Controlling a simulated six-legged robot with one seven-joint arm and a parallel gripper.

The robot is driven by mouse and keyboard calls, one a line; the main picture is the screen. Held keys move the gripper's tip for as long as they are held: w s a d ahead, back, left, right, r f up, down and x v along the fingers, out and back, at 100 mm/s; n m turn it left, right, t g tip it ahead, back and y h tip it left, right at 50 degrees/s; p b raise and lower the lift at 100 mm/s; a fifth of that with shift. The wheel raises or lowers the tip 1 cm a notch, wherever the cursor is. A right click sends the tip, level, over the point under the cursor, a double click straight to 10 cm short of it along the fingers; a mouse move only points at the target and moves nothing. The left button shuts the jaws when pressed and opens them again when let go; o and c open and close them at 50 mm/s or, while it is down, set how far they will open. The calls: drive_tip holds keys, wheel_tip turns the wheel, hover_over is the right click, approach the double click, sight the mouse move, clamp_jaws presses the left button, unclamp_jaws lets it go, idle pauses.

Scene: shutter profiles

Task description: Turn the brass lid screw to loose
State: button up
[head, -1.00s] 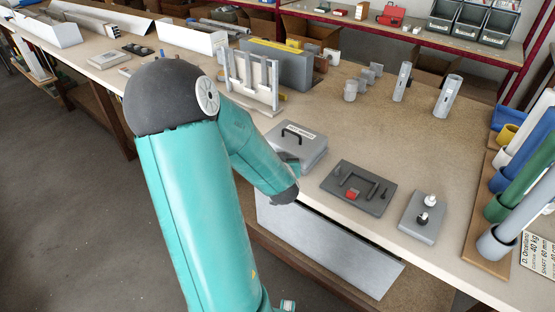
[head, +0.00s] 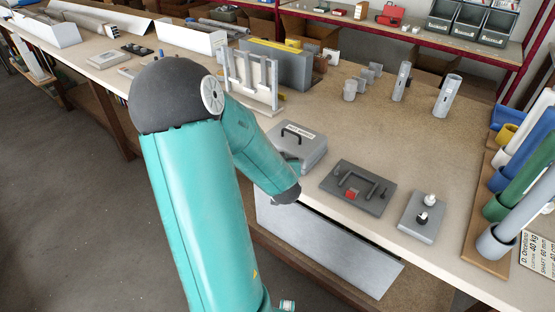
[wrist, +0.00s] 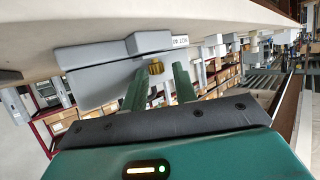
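The grey lidded box (head: 309,150) with a black handle and a white label stands near the bench's front edge in the head view. In the wrist view the same box (wrist: 95,75) appears tilted, with the brass lid screw (wrist: 156,67) on its near side. My gripper (wrist: 160,72) is open, its two green fingers pointing at the box. The screw shows between the fingertips, with a visible gap to the right finger. I cannot tell whether the tips reach around it or stop short. In the head view my arm hides the screw and most of the gripper.
Right of the box are a dark plate (head: 348,203) with a handle and red block, and a grey block (head: 415,226) with knobs. A white frame (head: 236,82) stands behind the box. A grey panel (head: 318,248) hangs below the bench edge. The bench middle is clear.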

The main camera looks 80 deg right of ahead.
drive_tip(key=shift+s+m+g+h, duration=0.2)
drive_tip(key=shift+m+g+h, duration=0.1)
drive_tip(key=shift+m+g, duration=0.2)
drive_tip(key=shift+w+m+g, duration=0.25)
drive_tip(key=shift+m+g, duration=0.95)
drive_tip(key=shift+g, duration=0.2)
drive_tip(key=shift+w+m+g, duration=0.25)
drive_tip(key=shift+m+g, duration=0.35)
drive_tip(key=shift+g, duration=0.2)
drive_tip(key=shift+w+m+g, duration=0.2)
drive_tip(key=shift+m+g, duration=0.4)
drive_tip(key=shift+g, duration=0.2)
drive_tip(key=shift+w+m+g, duration=0.25)
drive_tip(key=shift+m+g, duration=0.85)
drive_tip(key=shift+w+d+m+g+y, duration=0.15)
drive_tip(key=shift+m+g+y, duration=0.4)
drive_tip(key=shift+m+g, duration=0.3)
drive_tip(key=shift+w+d+m+g+y, duration=0.1)
drive_tip(key=shift+m+g+y, duration=0.45)
drive_tip(key=shift+m+g, duration=0.25)
